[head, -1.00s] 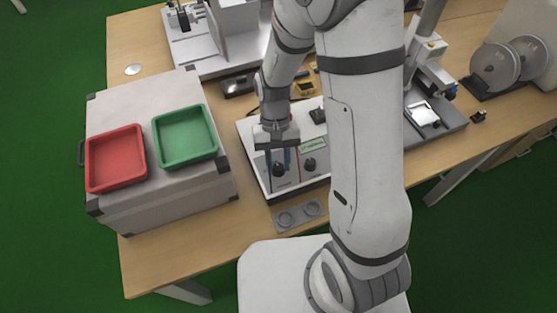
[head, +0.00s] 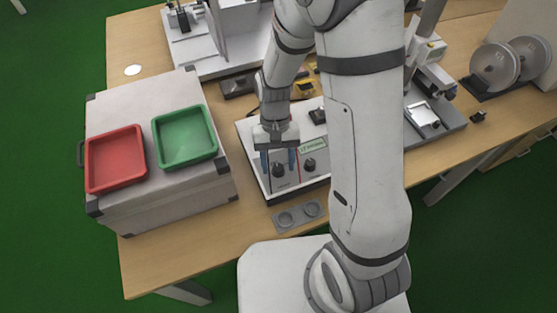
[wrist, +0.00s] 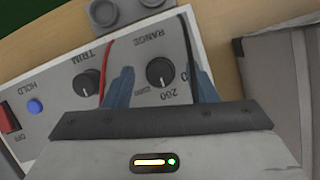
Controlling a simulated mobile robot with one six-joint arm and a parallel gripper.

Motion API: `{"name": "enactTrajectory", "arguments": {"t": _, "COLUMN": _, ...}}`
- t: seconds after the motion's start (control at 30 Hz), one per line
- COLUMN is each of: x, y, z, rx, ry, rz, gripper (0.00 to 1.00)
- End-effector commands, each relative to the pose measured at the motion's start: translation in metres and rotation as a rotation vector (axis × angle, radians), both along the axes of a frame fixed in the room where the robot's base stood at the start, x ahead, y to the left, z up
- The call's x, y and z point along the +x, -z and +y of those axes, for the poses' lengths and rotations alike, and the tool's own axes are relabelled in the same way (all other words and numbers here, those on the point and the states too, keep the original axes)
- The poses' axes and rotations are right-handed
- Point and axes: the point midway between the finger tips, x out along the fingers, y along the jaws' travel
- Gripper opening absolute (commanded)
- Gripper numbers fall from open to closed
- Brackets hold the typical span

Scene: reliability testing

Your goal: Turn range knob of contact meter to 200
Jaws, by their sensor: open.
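The contact meter (head: 257,171) is a pale panel box on the table, partly hidden by my arm. Its black range knob (wrist: 160,72) lies under the word RANGE and also shows in the head view (head: 278,170). The number 200 is printed beside the knob in the wrist view, and a pale mark on the knob appears to point toward that side. My gripper (wrist: 162,86) is open, with one blue finger on each side of the range knob and gaps between. It also shows in the head view (head: 278,161).
A black trim knob (wrist: 86,82), a blue hold button (wrist: 35,106) and a red switch (wrist: 8,118) are on the same panel. Red and black cables pass near the fingers. A grey case (head: 160,195) with red and green trays stands left.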

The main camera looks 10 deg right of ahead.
Motion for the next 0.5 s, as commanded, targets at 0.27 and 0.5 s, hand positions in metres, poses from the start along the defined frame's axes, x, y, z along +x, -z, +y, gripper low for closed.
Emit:
{"name": "enactTrajectory", "arguments": {"t": 0.27, "x": 0.014, "y": -0.03, "z": 0.001, "rx": 0.002, "ry": 0.002, "rz": -0.006, "gripper": 0.52}}
{"name": "enactTrajectory", "arguments": {"t": 0.5, "x": 0.027, "y": -0.063, "z": 0.001, "rx": 0.001, "ry": 0.001, "rz": -0.003, "gripper": 0.52}}
